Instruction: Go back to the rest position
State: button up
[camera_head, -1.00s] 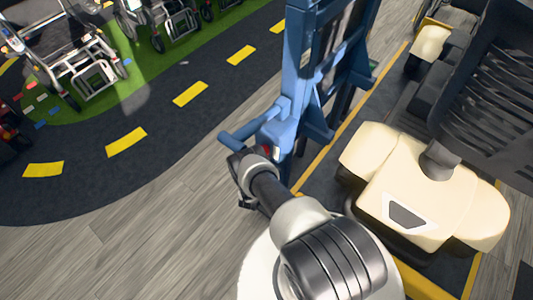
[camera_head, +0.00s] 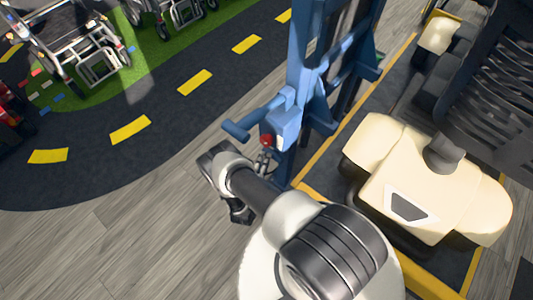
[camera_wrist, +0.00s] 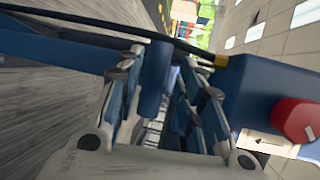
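My gripper (camera_wrist: 163,60) is open in the wrist view, with its two fingers apart. Part of a blue frame shows between and beyond them; I see nothing clearly held. The blue lift-like machine (camera_head: 305,85) stands upright in the head view. Its side handle (camera_head: 237,131) points left, and a red knob (camera_head: 266,140) sits below it. In the wrist view the red knob (camera_wrist: 297,120) is at the right edge, beside the fingers. In the head view the gripper fingers (camera_head: 263,162) are small, just below the knob, and partly hidden by my wrist.
A cream and black scooter (camera_head: 425,190) stands close at right, on a dark bay with yellow edge lines. Wheelchairs (camera_head: 85,45) stand on green floor at upper left. A dark track with yellow dashes (camera_head: 130,129) crosses the left. The wooden floor (camera_head: 120,235) at lower left is clear.

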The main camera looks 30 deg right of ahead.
jog(key=shift+s+a+r, duration=0.1)
jog(key=shift+s+a, duration=0.2)
jog(key=shift+s, duration=0.1)
